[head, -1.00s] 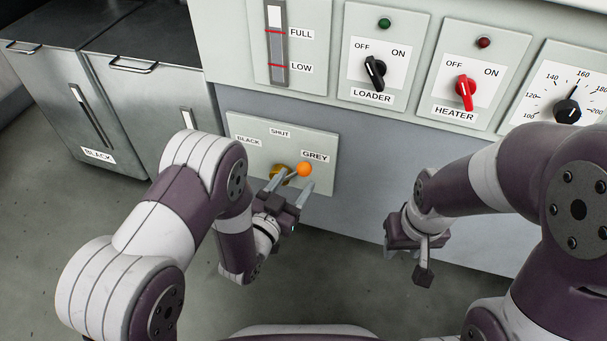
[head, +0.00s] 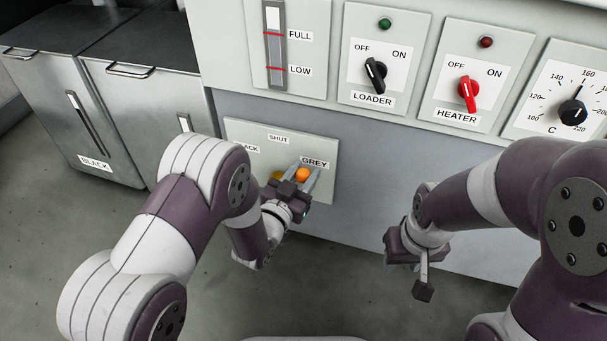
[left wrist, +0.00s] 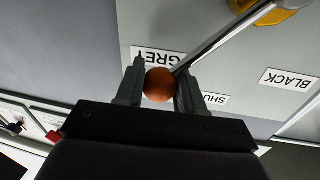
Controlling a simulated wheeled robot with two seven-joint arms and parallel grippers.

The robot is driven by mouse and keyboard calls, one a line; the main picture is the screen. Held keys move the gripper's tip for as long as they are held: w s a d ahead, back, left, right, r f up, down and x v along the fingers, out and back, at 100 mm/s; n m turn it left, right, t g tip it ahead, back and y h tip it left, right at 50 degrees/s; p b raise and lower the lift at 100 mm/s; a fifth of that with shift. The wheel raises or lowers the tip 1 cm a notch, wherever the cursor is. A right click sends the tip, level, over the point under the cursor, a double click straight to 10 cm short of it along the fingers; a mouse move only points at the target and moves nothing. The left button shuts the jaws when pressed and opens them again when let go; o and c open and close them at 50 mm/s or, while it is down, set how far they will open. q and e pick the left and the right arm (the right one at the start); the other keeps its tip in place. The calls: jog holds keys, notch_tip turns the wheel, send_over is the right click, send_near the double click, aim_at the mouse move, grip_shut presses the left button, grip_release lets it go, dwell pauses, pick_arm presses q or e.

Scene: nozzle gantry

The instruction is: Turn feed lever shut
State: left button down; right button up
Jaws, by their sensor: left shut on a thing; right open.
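The feed lever ends in an orange ball knob (head: 303,174), which lies at the GREY label (head: 315,163) in the head view. My left gripper (head: 305,177) is shut on the knob. In the left wrist view the ball (left wrist: 159,85) sits between the two fingers, and the metal lever rod (left wrist: 228,36) runs up to a yellow hub (left wrist: 277,14). The SHUT label (head: 278,139) is at the top middle of the lever plate (head: 240,131). The BLACK label (left wrist: 288,80) is partly hidden in the head view. My right gripper (head: 410,272) is open and empty, low in front of the cabinet.
Above the lever plate are a level gauge (head: 276,45), the loader switch (head: 375,74), the heater switch (head: 468,93) and a temperature dial (head: 571,112). Metal bins (head: 60,115) stand at the left. The floor between my arms is clear.

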pick_arm(q)
jog(key=shift+w+a+r+n+p, duration=0.1)
jog(key=shift+a+r+n+p, duration=0.3)
jog(key=shift+a+n, duration=0.15)
jog(key=shift+w+a+r+n+t+p, duration=0.15)
jog(key=shift+a+r+n+p, duration=0.25)
jog(key=shift+n, duration=0.2)
jog(key=shift+w+a+r+n+t+p, duration=0.15)
jog(key=shift+a+n+p, duration=0.1)
jog(key=shift+a+n, duration=0.25)
jog(key=n, duration=0.1)
jog(key=a+n, duration=0.1)
jog(key=a+n+p, duration=0.1)
jog(key=shift+w+a+r, duration=0.2)
jog(key=shift+w+r, duration=0.1)
jog(key=shift+w, duration=0.1)
jog(key=shift+w+a+n+t+p, duration=0.15)
jog(key=shift+a+n+t, duration=0.05)
jog(key=shift+a+n, duration=0.25)
jog(key=shift+w+a+n+t+p, duration=0.1)
jog(key=shift+a+n+t+p, duration=0.1)
jog(key=shift+a+n, duration=0.25)
jog(key=c, duration=0.7)
grip_release()
jog(key=shift+c, duration=0.2)
